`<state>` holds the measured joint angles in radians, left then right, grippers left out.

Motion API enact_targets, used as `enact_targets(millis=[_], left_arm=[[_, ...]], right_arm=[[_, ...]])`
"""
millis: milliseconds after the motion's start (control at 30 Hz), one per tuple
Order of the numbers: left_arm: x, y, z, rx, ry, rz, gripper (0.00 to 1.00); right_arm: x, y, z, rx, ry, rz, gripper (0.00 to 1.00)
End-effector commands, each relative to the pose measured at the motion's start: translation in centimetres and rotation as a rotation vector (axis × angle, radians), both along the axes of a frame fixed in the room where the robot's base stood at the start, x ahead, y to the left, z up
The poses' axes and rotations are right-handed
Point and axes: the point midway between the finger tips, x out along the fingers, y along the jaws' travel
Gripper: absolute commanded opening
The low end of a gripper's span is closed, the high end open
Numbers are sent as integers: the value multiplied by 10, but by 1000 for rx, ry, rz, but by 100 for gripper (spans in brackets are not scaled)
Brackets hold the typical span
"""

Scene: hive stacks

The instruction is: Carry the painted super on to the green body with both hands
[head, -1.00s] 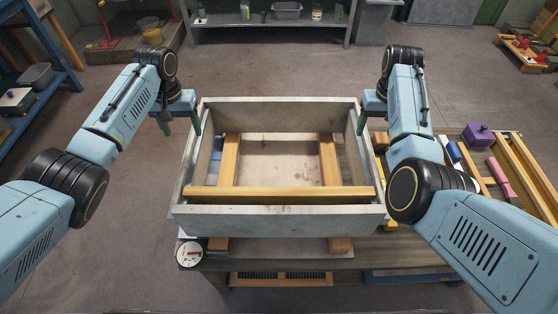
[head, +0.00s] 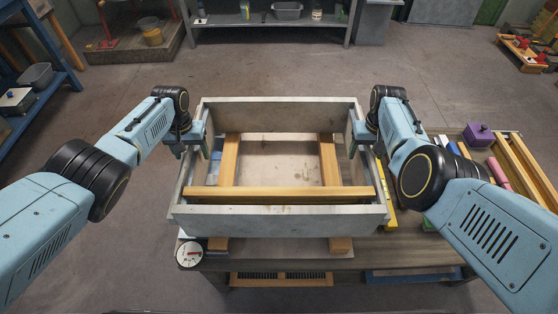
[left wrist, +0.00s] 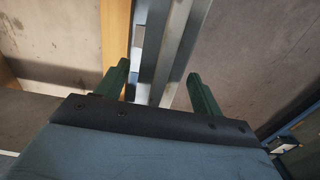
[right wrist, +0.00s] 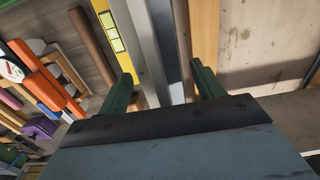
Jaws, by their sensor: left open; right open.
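The painted super (head: 280,219) is a pale grey, open-topped box in the middle of the head view, sitting over wooden bars on the bench. My left gripper (head: 197,148) is open at its left wall, and my right gripper (head: 362,145) is open at its right wall. In the left wrist view the wall (left wrist: 168,50) runs between the open fingers (left wrist: 158,75). In the right wrist view the other wall (right wrist: 160,50) lies between the open fingers (right wrist: 162,80). I cannot make out the green body in any view.
A white dial (head: 189,254) sits at the bench's left front. Yellow wooden bars (head: 280,193) show inside the super. The bench right of it holds a purple block (head: 479,135), a pink roll (head: 498,173) and wooden strips (head: 526,165). The floor (head: 100,110) at left is clear.

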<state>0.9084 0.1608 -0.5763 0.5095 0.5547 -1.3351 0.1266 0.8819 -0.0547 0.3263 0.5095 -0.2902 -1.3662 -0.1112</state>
Motion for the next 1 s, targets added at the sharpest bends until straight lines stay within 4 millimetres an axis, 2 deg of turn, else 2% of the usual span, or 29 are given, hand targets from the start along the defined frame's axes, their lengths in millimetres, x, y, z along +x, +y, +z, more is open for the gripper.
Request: enact_targets(millis=[133, 633, 1000], left_arm=[[0, 0, 0, 0, 0, 0, 67], [0, 0, 0, 0, 0, 0, 2], [0, 0, 0, 0, 1, 0, 0]], right_arm=[[0, 0, 0, 0, 0, 0, 67], [0, 0, 0, 0, 0, 0, 2], [0, 0, 0, 0, 1, 0, 0]])
